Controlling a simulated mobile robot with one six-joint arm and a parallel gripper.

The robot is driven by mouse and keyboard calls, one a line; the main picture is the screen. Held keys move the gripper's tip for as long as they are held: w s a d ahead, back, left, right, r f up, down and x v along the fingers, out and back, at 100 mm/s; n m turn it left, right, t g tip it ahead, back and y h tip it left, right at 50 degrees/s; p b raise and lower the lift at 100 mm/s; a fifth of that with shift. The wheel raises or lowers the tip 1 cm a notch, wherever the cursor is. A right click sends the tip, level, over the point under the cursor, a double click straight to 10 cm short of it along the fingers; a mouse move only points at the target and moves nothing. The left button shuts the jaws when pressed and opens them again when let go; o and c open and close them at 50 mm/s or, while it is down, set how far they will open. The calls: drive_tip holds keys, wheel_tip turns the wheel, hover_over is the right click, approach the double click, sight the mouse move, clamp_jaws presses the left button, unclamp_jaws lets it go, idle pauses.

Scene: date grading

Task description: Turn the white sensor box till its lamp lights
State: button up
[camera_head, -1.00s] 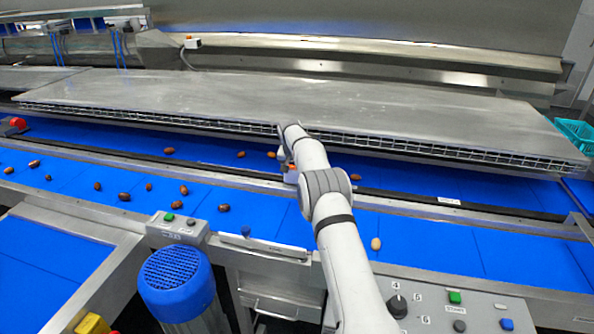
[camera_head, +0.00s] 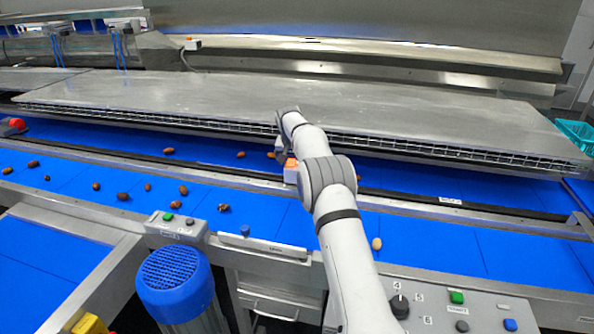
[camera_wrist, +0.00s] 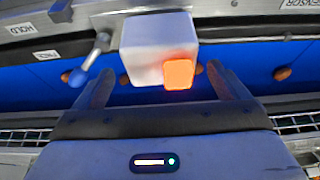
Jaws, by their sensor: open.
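The white sensor box (camera_wrist: 143,52) is in the upper middle of the wrist view, with a bright orange face (camera_wrist: 177,73) at its lower right. I cannot tell for sure whether this orange part is a lit lamp. My gripper (camera_wrist: 160,80) is open. Its fingers stand left and right of the box's lower part, with a visible gap on each side, and nothing is held. In the head view, the box is mostly hidden by my arm; its orange part (camera_head: 291,168) shows left of my wrist, above the blue belt.
A lever with a blue knob (camera_wrist: 78,78) stands left of the box. A metal cover (camera_head: 200,100) with a mesh edge lies behind my wrist. Several brown dates (camera_head: 123,196) lie on the blue belt (camera_head: 70,185). A control panel (camera_head: 470,300) is at the front right.

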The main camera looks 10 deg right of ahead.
drive_tip(key=shift+v, duration=1.4)
drive_tip(key=shift+s+r, duration=0.15)
drive_tip(key=shift+r, duration=0.25)
drive_tip(key=s+r+n, duration=0.1)
drive_tip(key=s+r, duration=0.4)
drive_tip(key=s, duration=0.4)
drive_tip(key=s+d+r+n+y, duration=0.1)
drive_tip(key=s+r, duration=0.4)
drive_tip(key=s, duration=0.4)
drive_tip(key=s+r+n, duration=0.1)
drive_tip(key=s+r, duration=0.4)
drive_tip(key=s, duration=0.4)
drive_tip(key=s+f, duration=0.3)
drive_tip(key=s, duration=1.1)
drive_tip(key=s+f+n, duration=0.1)
drive_tip(key=s+f, duration=0.3)
drive_tip(key=s, duration=1)
drive_tip(key=shift+s+f+n+g+y, duration=0.25)
drive_tip(key=shift+n+g+y, duration=0.05)
drive_tip(key=shift+g+y, duration=0.1)
